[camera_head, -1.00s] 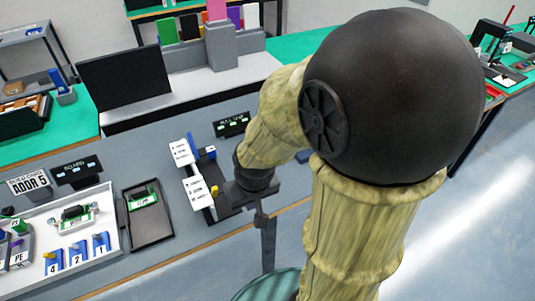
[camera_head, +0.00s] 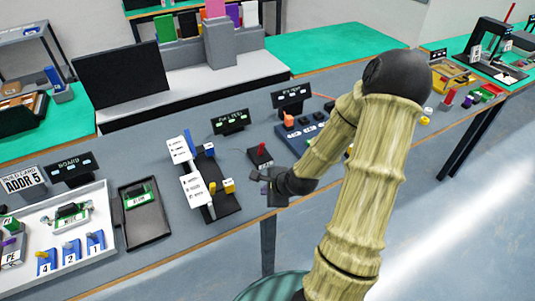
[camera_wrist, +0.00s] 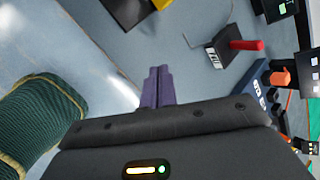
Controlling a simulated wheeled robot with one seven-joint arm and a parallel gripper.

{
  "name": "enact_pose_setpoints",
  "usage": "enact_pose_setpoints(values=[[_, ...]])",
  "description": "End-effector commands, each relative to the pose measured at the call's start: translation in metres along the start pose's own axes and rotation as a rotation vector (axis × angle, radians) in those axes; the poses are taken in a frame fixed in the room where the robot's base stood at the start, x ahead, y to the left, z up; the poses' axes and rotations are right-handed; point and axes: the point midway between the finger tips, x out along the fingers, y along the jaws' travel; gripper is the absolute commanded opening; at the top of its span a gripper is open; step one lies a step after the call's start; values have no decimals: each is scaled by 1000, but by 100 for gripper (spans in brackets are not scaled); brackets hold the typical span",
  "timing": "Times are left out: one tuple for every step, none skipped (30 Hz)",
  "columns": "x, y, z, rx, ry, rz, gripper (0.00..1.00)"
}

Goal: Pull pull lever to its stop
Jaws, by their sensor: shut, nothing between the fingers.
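The pull lever (camera_head: 261,150) is a small red handle on a dark base with a white label, on the grey bench. In the wrist view its red handle (camera_wrist: 246,45) lies up and right of my fingertips, with a clear gap. My gripper (camera_head: 266,178) is just in front of the lever, towards the bench's front edge. In the wrist view the two fingers of my gripper (camera_wrist: 158,72) are pressed together and empty.
Left of the lever stands a black fixture (camera_head: 224,207) with white label plates. A blue block with an orange knob (camera_head: 289,120) sits right of it. Small black signs (camera_head: 231,121) stand behind. Bare bench surrounds the lever.

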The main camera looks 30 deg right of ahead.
Motion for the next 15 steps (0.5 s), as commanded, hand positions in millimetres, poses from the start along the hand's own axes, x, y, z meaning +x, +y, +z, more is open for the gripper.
enact_pose_setpoints(values=[[6, -4, -10, 149, -28, -46, 0], [8, -8, -14, 234, -48, -77, 0], [9, -15, -20, 350, -76, -119, 0], [10, -20, -24, 438, -99, -150, 0], [9, -26, -29, 525, -124, -182, 0], [8, -33, -35, 634, -160, -224, 0], [7, -39, -40, 714, -187, -254, 0], [5, -44, -45, 787, -213, -281, 0], [2, -50, -51, 873, -246, -315, 0], [0, -55, -54, 927, -269, -337, 0], [-3, -58, -58, 974, -289, -356, 0], [-5, -62, -61, 1023, -311, -375, 0], [-7, -65, -63, 1050, -324, -387, 0], [-8, -66, -64, 1071, -334, -394, 0], [-9, -68, -66, 1087, -341, -401, 0]])
